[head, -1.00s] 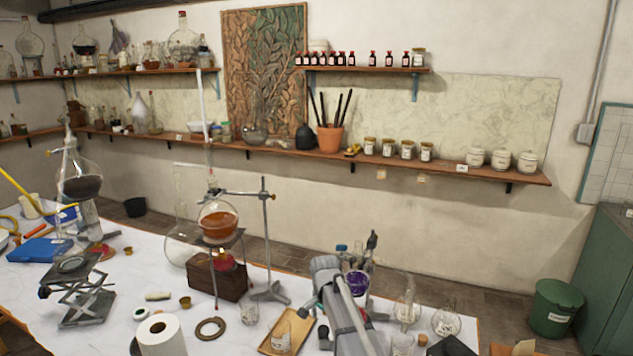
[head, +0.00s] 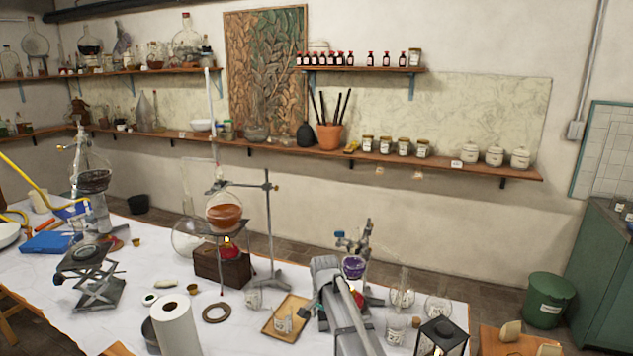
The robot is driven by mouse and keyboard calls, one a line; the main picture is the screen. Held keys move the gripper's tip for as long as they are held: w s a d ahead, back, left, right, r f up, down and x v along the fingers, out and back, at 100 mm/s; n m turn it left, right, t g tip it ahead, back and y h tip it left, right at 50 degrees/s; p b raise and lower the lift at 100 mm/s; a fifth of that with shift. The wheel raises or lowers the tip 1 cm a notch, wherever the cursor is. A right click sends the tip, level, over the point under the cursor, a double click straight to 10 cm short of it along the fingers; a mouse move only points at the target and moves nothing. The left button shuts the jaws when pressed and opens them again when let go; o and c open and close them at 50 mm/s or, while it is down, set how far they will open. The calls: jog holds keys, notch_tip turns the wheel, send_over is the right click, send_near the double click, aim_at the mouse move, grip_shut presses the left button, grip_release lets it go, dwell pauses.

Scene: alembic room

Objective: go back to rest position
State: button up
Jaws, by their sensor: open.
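My grey arm (head: 338,310) reaches up from the bottom edge of the head view, folded over the table's near side.
The white-covered table (head: 180,270) holds an orange flask (head: 224,213) on a stand, a paper roll (head: 175,328) and a wooden tray (head: 287,318). Clear flasks (head: 437,308) and a black lantern (head: 443,337) stand right of my arm. A green bin (head: 549,300) stands on the floor.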

jog(key=s+d+f+n+b, duration=0.1)
jog(key=s+d+n, duration=0.2)
jog(key=s+d, duration=0.4)
jog(key=s+d+f+n+b, duration=0.2)
jog(key=s+d+n, duration=0.2)
jog(key=s+d, duration=0.4)
jog(key=s, duration=0.7)
jog(key=shift+s+n, duration=0.15)
jog(key=shift+n, duration=0.15)
